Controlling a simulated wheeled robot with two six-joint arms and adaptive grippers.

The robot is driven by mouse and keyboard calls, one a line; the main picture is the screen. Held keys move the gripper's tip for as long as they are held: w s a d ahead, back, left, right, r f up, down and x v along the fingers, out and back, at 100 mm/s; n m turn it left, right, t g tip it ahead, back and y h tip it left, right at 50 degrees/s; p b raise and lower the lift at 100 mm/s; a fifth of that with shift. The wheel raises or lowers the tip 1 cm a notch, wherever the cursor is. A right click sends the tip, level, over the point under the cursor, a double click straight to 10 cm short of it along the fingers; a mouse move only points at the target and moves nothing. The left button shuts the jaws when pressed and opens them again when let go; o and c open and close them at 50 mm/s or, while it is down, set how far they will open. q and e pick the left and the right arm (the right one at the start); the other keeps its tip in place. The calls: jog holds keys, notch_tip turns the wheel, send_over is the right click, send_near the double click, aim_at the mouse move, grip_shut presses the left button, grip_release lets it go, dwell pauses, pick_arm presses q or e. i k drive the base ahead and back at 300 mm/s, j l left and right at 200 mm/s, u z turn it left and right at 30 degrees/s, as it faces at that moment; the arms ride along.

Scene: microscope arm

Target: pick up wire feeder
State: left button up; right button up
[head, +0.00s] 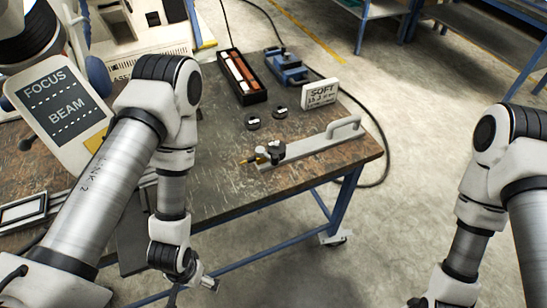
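What looks like the wire feeder (313,143) lies on the right part of the worn workbench. It is a long pale grey bar with a raised loop handle at its right end, and a dark knobbed block and brass tip at its left end. My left gripper (193,288) hangs low in front of the bench's near edge, apart from the feeder. It is partly cut off by the lower frame edge. My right gripper (418,302) barely shows at the bottom edge, well right of the bench. Neither gripper touches the feeder.
On the bench (222,190) stand a black tray (241,78) with bars, a blue vise-like device (286,68), a white "SOFT" sign (320,94) and two small dark discs (266,117). A "FOCUS BEAM" panel (62,107) stands left. A black cable (384,155) hangs beyond the right edge.

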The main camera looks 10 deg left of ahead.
aim_at(344, 130)
jog(key=i+l+u, duration=0.5)
jog(key=l+u, duration=0.2)
jog(key=l, duration=0.2)
jog(key=i+l+u, duration=0.25)
jog(key=l, duration=0.15)
jog(key=k+l+u, duration=0.1)
jog(key=l+u, duration=0.2)
jog(key=l, duration=0.45)
jog(key=i+j, duration=0.1)
jog(key=j, duration=0.2)
